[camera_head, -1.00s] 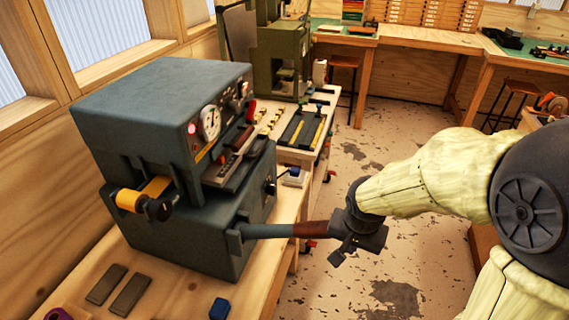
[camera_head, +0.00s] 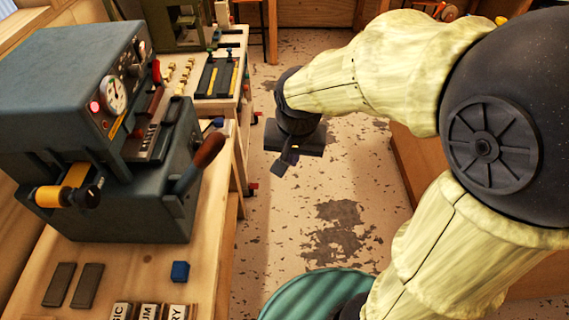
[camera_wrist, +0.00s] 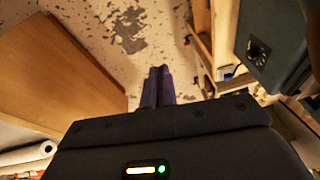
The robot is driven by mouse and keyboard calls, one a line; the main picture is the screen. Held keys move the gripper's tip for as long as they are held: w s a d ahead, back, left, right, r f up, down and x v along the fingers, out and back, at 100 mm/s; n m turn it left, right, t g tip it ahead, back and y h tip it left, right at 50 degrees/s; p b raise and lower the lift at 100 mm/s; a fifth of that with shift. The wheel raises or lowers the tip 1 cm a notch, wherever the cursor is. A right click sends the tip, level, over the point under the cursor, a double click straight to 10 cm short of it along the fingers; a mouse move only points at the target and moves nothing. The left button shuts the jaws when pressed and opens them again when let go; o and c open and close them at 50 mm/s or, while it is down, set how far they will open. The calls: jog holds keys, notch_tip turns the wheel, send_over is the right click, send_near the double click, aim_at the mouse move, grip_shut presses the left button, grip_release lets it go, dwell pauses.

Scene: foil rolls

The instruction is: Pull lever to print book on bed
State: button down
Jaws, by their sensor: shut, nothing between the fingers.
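The dark blue-grey press machine (camera_head: 70,110) stands on the wooden bench at the left. Its lever (camera_head: 200,160), with a brown wooden handle, sticks out from the machine's right side and tilts up to the right. My gripper (camera_head: 283,165) hangs over the floor to the right of the lever, clear of it. In the wrist view my gripper's fingers (camera_wrist: 157,85) are together with nothing between them. The machine's side shows at the right of the wrist view (camera_wrist: 270,45). I cannot make out a book or a bed.
A side table (camera_head: 222,105) with trays stands behind the machine. A green round top (camera_head: 315,295) is at the bottom. Open floor lies beneath my gripper.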

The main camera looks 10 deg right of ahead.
jog(key=r, duration=0.2)
jog(key=s+d+r, duration=0.1)
jog(key=shift+r, duration=0.15)
dwell(1.1)
jog(key=s+d+f+n, duration=0.2)
jog(key=s+d+f, duration=0.1)
jog(key=d+f, duration=0.4)
notch_tip(320, 180, down, 3)
jog(key=shift+s+d+r+n+p, duration=0.2)
jog(key=shift+s+n+p, duration=0.1)
jog(key=shift+s+p, duration=0.15)
jog(key=shift+w, duration=0.1)
